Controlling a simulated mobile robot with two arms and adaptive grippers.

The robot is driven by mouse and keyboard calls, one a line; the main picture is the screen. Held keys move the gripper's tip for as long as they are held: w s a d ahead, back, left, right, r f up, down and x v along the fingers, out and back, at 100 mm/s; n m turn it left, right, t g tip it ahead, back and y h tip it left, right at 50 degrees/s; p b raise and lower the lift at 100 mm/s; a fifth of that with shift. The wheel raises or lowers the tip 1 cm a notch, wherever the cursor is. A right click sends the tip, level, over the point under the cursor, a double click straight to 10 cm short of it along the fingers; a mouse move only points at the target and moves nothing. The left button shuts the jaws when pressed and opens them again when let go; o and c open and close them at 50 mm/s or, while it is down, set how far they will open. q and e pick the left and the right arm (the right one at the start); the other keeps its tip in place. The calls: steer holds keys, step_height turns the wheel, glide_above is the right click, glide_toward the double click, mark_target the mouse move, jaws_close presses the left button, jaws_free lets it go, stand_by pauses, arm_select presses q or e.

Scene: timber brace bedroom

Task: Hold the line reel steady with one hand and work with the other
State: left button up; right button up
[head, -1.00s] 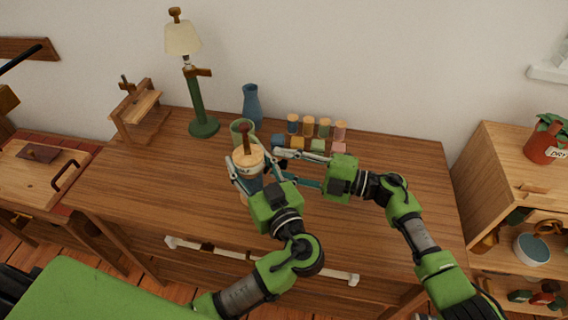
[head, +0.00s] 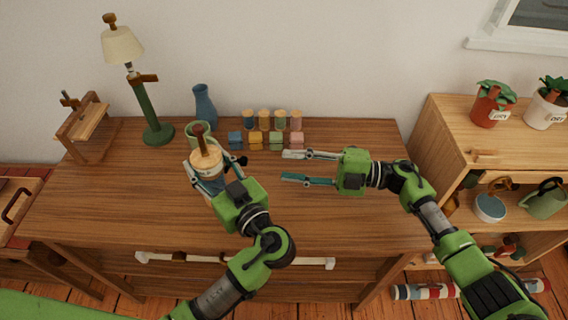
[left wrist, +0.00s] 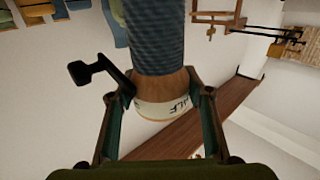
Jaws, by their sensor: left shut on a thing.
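The line reel (head: 207,168) stands upright over the left part of the desk, with a pale wooden top, a dark handle stick and lettering on its side. In the left wrist view its blue wound line (left wrist: 154,38) and lettered wooden end (left wrist: 165,100) show, with a black crank (left wrist: 92,72) sticking out to the left. My left gripper (head: 216,180) is shut on the reel, its fingers on either side of it; they also show in the left wrist view (left wrist: 158,112). My right gripper (head: 288,167) is open and empty, right of the reel and apart from it.
A green cup (head: 193,130), blue vase (head: 205,108) and lamp (head: 150,105) stand behind the reel. Several spools (head: 264,118) and coloured blocks (head: 256,139) line the desk's back. The desk (head: 345,222) is clear at front right. A shelf unit (head: 440,118) stands right.

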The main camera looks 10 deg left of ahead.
arm_select(q)
steer(key=shift+f, duration=0.15)
steer(key=o, duration=1.4)
